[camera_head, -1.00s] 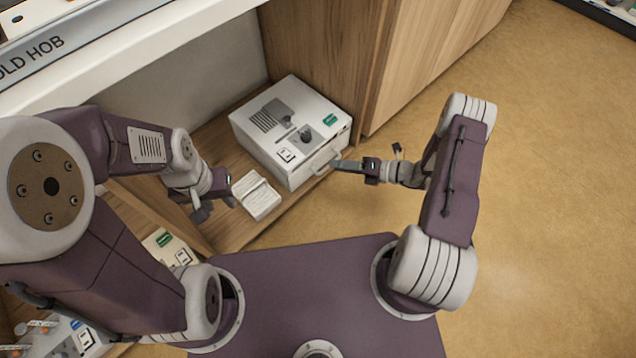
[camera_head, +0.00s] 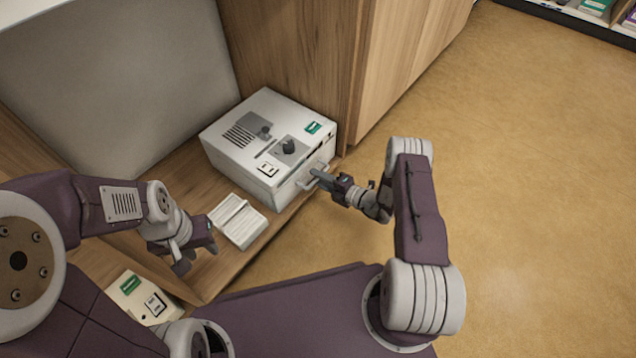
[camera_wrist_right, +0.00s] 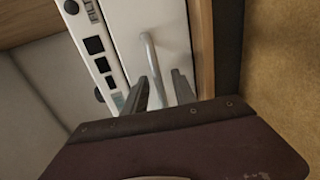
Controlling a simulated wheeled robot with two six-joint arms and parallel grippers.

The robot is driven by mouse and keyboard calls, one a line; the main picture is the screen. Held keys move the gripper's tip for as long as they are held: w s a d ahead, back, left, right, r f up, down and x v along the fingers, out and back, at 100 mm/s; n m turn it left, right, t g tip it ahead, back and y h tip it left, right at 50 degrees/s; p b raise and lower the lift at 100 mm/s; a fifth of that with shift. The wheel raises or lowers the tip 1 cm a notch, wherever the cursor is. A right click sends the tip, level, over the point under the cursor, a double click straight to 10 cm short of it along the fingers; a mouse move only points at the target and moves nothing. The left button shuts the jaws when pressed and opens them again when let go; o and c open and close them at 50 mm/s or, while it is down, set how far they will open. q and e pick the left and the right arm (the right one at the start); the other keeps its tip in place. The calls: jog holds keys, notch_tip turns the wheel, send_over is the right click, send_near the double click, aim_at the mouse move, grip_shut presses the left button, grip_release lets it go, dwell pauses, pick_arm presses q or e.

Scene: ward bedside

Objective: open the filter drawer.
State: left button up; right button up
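A white box-shaped device (camera_head: 235,140) with a dark knob and a green label sits on the wooden shelf. Its front has a pale bar handle (camera_head: 318,172), which also shows in the right wrist view (camera_wrist_right: 150,62). The drawer front (camera_wrist_right: 168,35) looks closed. My right gripper (camera_head: 315,177) is at the handle. In the right wrist view its two fingers (camera_wrist_right: 160,90) are apart, with the handle's near end between them; contact is unclear. My left gripper (camera_head: 197,252) hangs left of a white ribbed block (camera_head: 238,220), its fingers apart and empty.
The ribbed block lies on the shelf (camera_head: 185,190) in front of the device. A wooden cabinet side (camera_head: 385,60) stands right behind it. Another pale box (camera_head: 130,298) is at lower left. Open floor (camera_head: 520,190) lies to the right.

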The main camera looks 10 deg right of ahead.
jog(key=shift+w+a, duration=0.15)
jog(key=shift+w, duration=0.05)
grip_shut()
dwell(1.3)
